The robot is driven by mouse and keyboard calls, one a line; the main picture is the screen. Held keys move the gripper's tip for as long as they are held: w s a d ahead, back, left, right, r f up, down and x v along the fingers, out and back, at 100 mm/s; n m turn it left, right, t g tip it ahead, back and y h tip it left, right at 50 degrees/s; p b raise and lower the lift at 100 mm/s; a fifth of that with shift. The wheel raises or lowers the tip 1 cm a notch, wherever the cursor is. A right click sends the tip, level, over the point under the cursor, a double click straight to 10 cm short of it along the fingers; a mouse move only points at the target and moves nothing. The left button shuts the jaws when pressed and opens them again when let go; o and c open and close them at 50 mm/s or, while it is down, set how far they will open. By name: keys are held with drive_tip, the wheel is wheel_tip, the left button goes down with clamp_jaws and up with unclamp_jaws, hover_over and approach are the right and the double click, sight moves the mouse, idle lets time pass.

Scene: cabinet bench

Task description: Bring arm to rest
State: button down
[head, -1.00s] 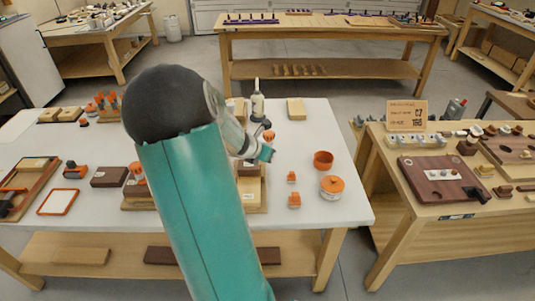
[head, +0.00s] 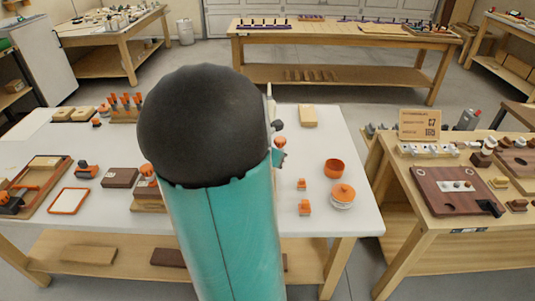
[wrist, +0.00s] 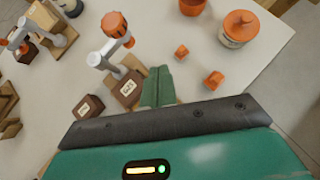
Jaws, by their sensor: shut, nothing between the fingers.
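My gripper (wrist: 158,88) shows in the wrist view as two teal fingers lying together, shut and empty. It is above the white table (head: 310,180), near dark blocks with pale labels (wrist: 128,88) and apart from the orange pieces. In the head view my arm's dark joint and teal link cover the middle of the table. Only a small teal bit of the arm's far end (head: 279,157) shows at the right of that joint.
An orange bowl (head: 334,168), an orange-lidded jar (head: 342,196) and two small orange pieces (head: 304,207) stand on the right of the table. An orange-rimmed tray (head: 69,200) and a dark box (head: 120,177) are on the left. A wooden bench (head: 440,220) stands at the right.

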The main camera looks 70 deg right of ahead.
idle(0.3)
drive_tip(key=w+a+r+m+t+y, duration=0.1)
drive_tip(key=w+a+r+m, duration=0.2)
drive_tip(key=a, duration=0.4)
drive_tip(key=w+a+r+m+t+y, duration=0.1)
drive_tip(key=w+a+r+m+t, duration=0.15)
drive_tip(key=w+a, duration=0.3)
drive_tip(key=w+a+r+m+t+y, duration=0.1)
drive_tip(key=w+a+r+m, duration=0.2)
drive_tip(key=a, duration=0.5)
drive_tip(key=s+a+r+m+t+y, duration=0.1)
drive_tip(key=a+r+m+y, duration=0.1)
drive_tip(key=a, duration=1.2)
drive_tip(key=s+a+r+m+t+y, duration=0.1)
drive_tip(key=a+m, duration=0.4)
drive_tip(key=a, duration=0.9)
drive_tip(key=r+t+y, duration=0.1)
drive_tip(key=y, duration=0.1)
drive_tip(key=shift+y, duration=0.4)
drive_tip(key=shift+d, duration=0.2)
